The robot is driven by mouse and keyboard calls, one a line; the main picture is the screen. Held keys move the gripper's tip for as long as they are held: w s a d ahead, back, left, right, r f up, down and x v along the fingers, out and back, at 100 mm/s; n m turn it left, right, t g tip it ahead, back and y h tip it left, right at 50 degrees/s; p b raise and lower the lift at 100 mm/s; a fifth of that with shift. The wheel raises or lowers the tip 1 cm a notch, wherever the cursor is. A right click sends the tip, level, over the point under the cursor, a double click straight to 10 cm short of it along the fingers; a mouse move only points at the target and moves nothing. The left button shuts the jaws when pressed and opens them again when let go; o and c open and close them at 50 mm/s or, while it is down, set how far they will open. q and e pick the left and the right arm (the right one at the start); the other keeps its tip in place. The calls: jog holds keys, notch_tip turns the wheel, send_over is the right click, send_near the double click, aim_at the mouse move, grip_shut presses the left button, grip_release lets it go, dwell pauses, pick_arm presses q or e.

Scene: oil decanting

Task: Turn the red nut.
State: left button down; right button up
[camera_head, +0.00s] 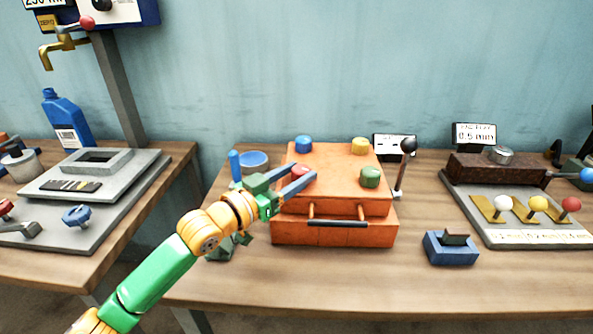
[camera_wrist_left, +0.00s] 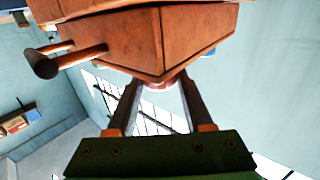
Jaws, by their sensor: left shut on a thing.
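The red nut (camera_head: 299,170) sits at the front left corner of the orange box (camera_head: 335,180). My left gripper (camera_head: 304,174) is at that corner, its two blue fingers on either side of the nut and shut on it. In the left wrist view the fingers (camera_wrist_left: 160,85) reach up to the orange box (camera_wrist_left: 190,40), and a small reddish part of the nut (camera_wrist_left: 160,86) shows between them. Most of the nut is hidden there. A blue nut (camera_head: 303,144), a yellow nut (camera_head: 360,146) and a green nut (camera_head: 370,177) sit at the other corners. My right gripper is not in view.
The box has a dark front handle (camera_head: 337,223). A lever with a black knob (camera_head: 408,146) stands right of it. A blue round container (camera_head: 253,161) is behind my gripper. A blue block (camera_head: 450,248) lies front right.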

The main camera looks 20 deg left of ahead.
aim_at(293, 177)
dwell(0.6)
pick_arm(q)
jog(key=shift+c, duration=1.5)
grip_release()
jog(key=shift+a, duration=0.1)
jog(key=v, duration=0.2)
jog(key=b+v, duration=0.1)
jog(key=v, duration=0.1)
jog(key=b+v, duration=0.1)
jog(key=v, duration=0.1)
jog(key=shift+a+f, duration=0.15)
jog(key=shift+f, duration=0.1)
jog(key=shift+s+a+r, duration=0.1)
jog(key=shift+s+r, duration=0.1)
jog(key=shift+s, duration=0.2)
jog(key=shift+r, duration=0.1)
